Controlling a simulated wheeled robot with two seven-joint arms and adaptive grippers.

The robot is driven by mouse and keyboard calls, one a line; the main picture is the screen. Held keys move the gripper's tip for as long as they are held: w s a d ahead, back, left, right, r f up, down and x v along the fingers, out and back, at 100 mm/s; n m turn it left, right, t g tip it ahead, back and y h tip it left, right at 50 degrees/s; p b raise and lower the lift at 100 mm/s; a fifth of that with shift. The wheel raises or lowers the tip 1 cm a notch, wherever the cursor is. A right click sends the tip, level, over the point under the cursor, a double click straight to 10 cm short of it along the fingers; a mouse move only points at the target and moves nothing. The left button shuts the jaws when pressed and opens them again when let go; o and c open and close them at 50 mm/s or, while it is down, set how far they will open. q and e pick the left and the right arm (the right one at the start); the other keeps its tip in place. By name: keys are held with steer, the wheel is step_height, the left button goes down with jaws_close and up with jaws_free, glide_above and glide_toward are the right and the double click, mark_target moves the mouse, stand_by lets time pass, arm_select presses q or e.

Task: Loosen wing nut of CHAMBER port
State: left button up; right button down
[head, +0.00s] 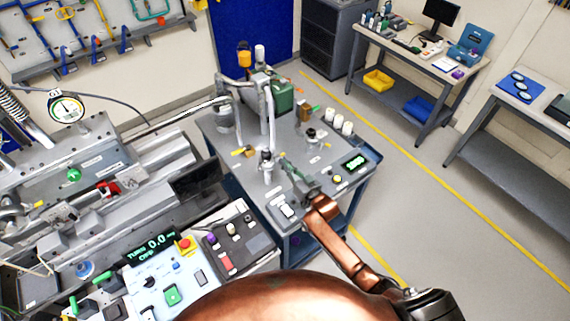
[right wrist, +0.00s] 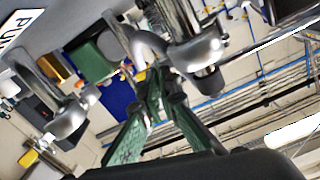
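A grey vacuum cart (head: 225,142) carries several metal ports and pipes. The small upright metal fitting (head: 267,165) stands on its top, left of my right gripper. My right gripper (head: 286,162) has green fingers and hovers over the cart's front right part. In the right wrist view its fingertips (right wrist: 163,82) come close together, and nothing is clearly held between them. A rounded metal fitting (right wrist: 198,52) is just beyond and right of the tips; another (right wrist: 66,118) is at left. I cannot read a CHAMBER label or make out the wing nut. My left gripper is out of view.
A green box (head: 284,97) and tall pipes stand at the cart's back. A lit green display (head: 354,162) is at its right edge. A control panel (head: 175,285) lies in front left. Benches (head: 424,78) stand behind right; the floor between is clear.

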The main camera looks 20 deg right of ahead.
stand_by(0.3)
steer(key=c, duration=2.7)
jaws_free()
steer(key=shift+r, duration=0.1)
steer(key=o, duration=0.5)
steer(key=shift+w, duration=0.1)
